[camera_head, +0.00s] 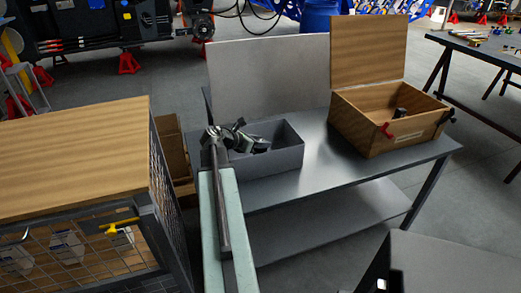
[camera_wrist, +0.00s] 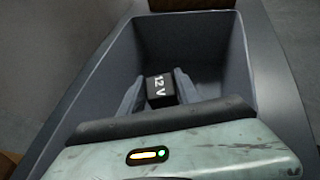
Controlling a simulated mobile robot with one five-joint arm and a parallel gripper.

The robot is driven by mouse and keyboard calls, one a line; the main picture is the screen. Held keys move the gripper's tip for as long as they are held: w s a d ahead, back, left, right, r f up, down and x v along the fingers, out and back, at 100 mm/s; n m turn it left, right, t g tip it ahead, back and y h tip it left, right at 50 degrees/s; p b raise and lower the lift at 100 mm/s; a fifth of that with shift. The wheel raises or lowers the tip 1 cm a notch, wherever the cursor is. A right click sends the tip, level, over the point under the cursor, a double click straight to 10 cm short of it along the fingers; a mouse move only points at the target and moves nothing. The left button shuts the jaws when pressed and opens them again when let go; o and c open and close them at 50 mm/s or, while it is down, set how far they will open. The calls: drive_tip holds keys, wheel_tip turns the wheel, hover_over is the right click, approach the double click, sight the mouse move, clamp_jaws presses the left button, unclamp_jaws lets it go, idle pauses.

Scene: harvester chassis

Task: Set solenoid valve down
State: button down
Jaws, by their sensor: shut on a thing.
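The solenoid valve shows in the wrist view as a small black block (camera_wrist: 161,89) marked "12 V". My gripper (camera_wrist: 160,88) is shut on it, with one finger on each side. The valve is over or inside a grey open bin (camera_wrist: 240,55); I cannot tell whether it touches the floor of the bin. In the head view my gripper (camera_head: 240,138) is at the left part of the same grey bin (camera_head: 275,161), and the valve cannot be made out there.
The bin stands on a grey metal table (camera_head: 330,160) with a lower shelf. An open wooden box (camera_head: 365,128) with a raised lid is to its right. A wood-topped mesh cage (camera_head: 75,145) is at the left. The tabletop between bin and box is clear.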

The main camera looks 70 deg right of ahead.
drive_tip(key=shift+r, duration=0.1)
drive_tip(key=c, duration=0.9)
unclamp_jaws()
drive_tip(key=shift+a+r+p, duration=0.1)
drive_tip(key=shift+r+p, duration=0.1)
drive_tip(key=shift+p, duration=0.1)
drive_tip(key=p+v, duration=0.5)
drive_tip(key=v, duration=0.6)
drive_tip(key=shift+w+a, duration=0.25)
drive_tip(key=shift+a, duration=0.05)
